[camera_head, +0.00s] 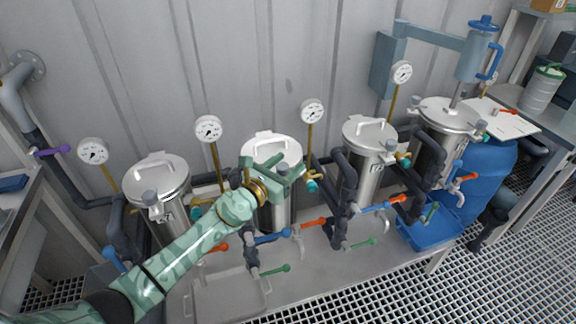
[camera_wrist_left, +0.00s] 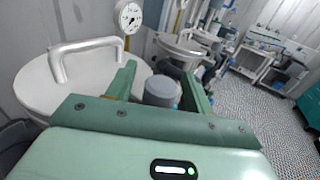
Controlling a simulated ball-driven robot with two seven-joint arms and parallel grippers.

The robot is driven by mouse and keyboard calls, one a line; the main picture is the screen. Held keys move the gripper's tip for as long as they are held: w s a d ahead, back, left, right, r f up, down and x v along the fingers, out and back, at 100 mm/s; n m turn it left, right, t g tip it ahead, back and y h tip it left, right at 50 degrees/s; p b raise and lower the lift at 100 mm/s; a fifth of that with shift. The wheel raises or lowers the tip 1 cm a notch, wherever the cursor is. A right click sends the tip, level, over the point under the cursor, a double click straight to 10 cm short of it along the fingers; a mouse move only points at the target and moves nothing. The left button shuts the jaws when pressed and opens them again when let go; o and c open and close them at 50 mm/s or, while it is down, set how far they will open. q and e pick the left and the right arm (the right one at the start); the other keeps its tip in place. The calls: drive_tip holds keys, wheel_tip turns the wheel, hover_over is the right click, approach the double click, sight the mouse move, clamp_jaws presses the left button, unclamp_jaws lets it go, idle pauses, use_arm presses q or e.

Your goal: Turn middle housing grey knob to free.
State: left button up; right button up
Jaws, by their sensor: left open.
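The middle housing (camera_head: 272,150) is a steel vessel with a flat lid and a bar handle. My left gripper (camera_head: 284,168) is at its front right rim and hides part of its front. In the left wrist view the lid (camera_wrist_left: 85,82) fills the left side. The grey knob (camera_wrist_left: 162,90) shows there as a short grey cylinder between the two open fingers of my left gripper (camera_wrist_left: 158,78). I cannot tell whether a finger touches it. In the head view this knob is hidden by the gripper. My right gripper is not in view.
Similar steel vessels stand to the left (camera_head: 160,175) and right (camera_head: 370,135). A gauge (camera_head: 312,112) on a brass stem rises close behind the gripper. Dark pipes with coloured valve handles, such as a red one (camera_head: 313,222), crowd the front. A grey tray (camera_head: 228,300) lies at front left.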

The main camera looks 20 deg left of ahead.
use_arm(q)
drive_tip(key=shift+w+d, duration=0.15)
drive_tip(key=shift+w, duration=0.2)
drive_tip(key=c, duration=1)
drive_tip(key=shift+o, duration=0.2)
